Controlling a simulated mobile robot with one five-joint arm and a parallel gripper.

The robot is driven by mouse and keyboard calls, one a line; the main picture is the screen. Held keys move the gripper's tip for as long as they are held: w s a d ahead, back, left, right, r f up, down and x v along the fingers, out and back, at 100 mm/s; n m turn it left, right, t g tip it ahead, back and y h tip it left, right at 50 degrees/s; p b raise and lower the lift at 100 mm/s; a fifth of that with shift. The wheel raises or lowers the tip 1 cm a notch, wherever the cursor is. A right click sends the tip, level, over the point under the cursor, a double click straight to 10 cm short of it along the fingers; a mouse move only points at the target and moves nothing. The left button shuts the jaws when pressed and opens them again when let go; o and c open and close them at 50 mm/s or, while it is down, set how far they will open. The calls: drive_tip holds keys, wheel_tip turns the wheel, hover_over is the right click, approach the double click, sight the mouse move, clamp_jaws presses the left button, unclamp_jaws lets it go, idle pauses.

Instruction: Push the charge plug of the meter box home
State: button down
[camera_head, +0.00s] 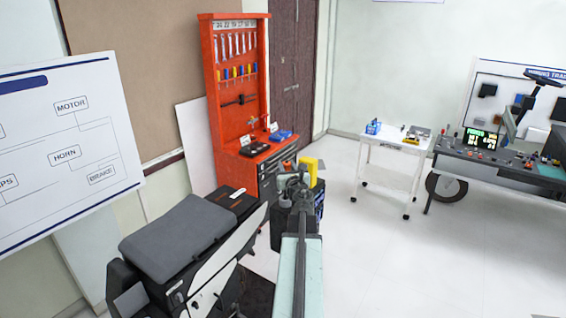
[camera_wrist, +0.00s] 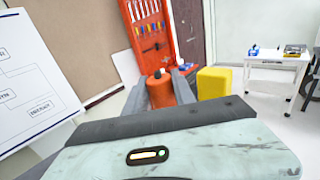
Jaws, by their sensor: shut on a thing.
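My gripper (camera_wrist: 160,90) points away from me toward the red tool cabinet. Its two grey fingers are closed around an orange cylindrical piece (camera_wrist: 161,93), which looks like the charge plug. I cannot tell which of these is the meter box. The plug's socket is hidden.
A red tool cabinet (camera_head: 230,90) stands behind my gripper. A seat-topped dark unit (camera_head: 185,235) is close at left. A white trolley (camera_head: 395,155) and a dashboard bench (camera_head: 500,160) stand at right. The floor between is clear.

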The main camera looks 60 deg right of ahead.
drive_tip(key=shift+w+a+f, duration=0.2)
wheel_tip(320, 180, down, 6)
drive_tip(key=b, duration=0.6)
drive_tip(key=shift+r, duration=0.25)
drive_tip(key=shift+f+b, duration=2.05)
drive_tip(key=shift+f, duration=0.05)
idle(0.5)
drive_tip(key=c, duration=1)
unclamp_jaws()
drive_tip(key=shift+r, duration=0.1)
drive_tip(key=shift+o, duration=0.2)
